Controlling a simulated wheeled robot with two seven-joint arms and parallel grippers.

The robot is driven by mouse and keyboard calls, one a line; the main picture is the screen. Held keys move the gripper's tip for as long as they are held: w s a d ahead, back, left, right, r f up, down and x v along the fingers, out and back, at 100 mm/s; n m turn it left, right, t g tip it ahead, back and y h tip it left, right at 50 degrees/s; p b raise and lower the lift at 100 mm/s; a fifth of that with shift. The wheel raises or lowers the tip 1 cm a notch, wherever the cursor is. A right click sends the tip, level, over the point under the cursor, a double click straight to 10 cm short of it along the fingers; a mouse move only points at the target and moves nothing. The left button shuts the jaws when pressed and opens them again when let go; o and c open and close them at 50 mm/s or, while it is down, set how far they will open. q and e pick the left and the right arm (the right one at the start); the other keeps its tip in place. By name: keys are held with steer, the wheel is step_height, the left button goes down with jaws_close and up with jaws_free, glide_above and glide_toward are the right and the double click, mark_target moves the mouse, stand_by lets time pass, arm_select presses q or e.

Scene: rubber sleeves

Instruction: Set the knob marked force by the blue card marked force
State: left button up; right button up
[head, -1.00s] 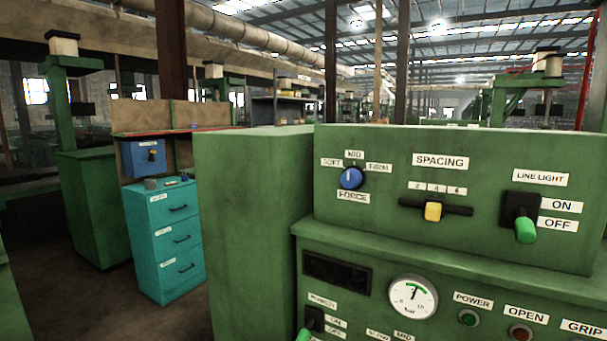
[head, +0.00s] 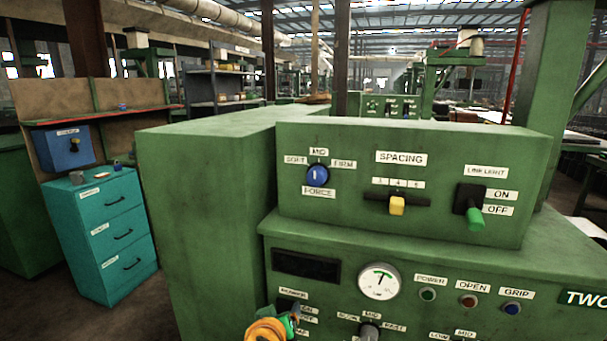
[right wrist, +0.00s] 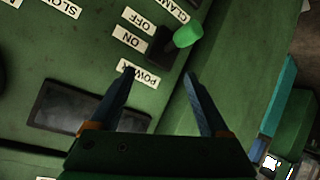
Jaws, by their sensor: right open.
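The blue force knob (head: 317,174) is on the upper green panel, at its left end. Its white pointer line stands about upright, towards the MID label; SOFT is to its left, FIRM to its right, and FORCE (head: 319,193) below. I see no blue card marked force in these frames. My right gripper (head: 294,317) is low at the bottom edge of the head view, below the knob, in front of the lower panel. In the right wrist view its two fingers (right wrist: 160,74) are apart with nothing between them. My left gripper is in neither view.
A green-handled switch (right wrist: 187,33) with ON and OFF labels is just beyond my right fingers. The spacing slider (head: 397,205) and line light switch (head: 474,215) are right of the knob. A gauge (head: 379,281) is below. A teal drawer cabinet (head: 103,236) stands at left.

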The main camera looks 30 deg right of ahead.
steer(key=r+m+h, duration=0.1)
steer(key=r, duration=0.3)
steer(key=w+d+r+m+t+h, duration=0.1)
steer(key=r, duration=0.4)
steer(key=d+r+m+h+p, duration=0.1)
steer(key=r, duration=0.3)
steer(key=shift+w+r, duration=0.15)
steer(key=shift+w, duration=0.05)
steer(key=m+h, duration=0.4)
steer(key=m, duration=0.2)
glide_toward(314, 180)
steer(key=w+d+f, duration=0.1)
steer(key=w, duration=0.1)
steer(key=shift+m+h, duration=0.3)
steer(key=shift+m, duration=0.2)
steer(key=p+x, duration=0.1)
steer(key=x, duration=0.1)
steer(key=p+x, duration=0.2)
steer(key=r+p+x, duration=0.1)
steer(key=p+x, duration=0.1)
steer(key=shift+s+d, duration=0.25)
steer(key=shift+d, duration=0.35)
steer(key=shift+w+d+f, duration=0.2)
steer(key=shift+a, duration=0.15)
steer(key=shift+c, duration=0.9)
steer(key=c, duration=1.1)
